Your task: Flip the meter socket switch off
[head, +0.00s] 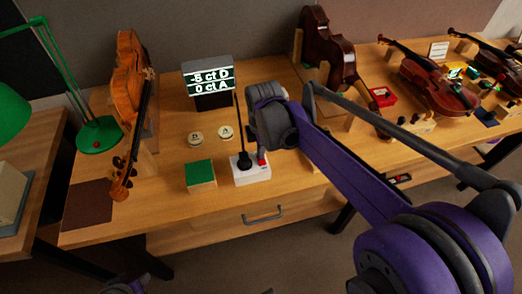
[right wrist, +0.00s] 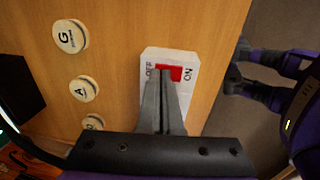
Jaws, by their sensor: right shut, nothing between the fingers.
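The meter socket (head: 252,177) is a small white box near the bench's front edge in the head view. Its red switch (head: 262,159) is on the right part, and a black plug (head: 244,161) with a cord stands on the left part. In the right wrist view the socket (right wrist: 153,56) shows OFF left and ON right of the red switch (right wrist: 170,72). My right gripper (right wrist: 165,82) is shut and empty, its tips over the switch. I cannot tell whether they touch it or how the rocker is tilted. A part of my left arm (head: 125,286) shows at the bottom left; its jaws are unclear.
A green block (head: 200,174) lies just left of the socket. Round lettered discs (head: 195,138) and the lit meter (head: 208,80) stand behind. A violin (head: 130,90) stands at the left, beside a green lamp (head: 98,135). More violins (head: 435,80) lie at the right.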

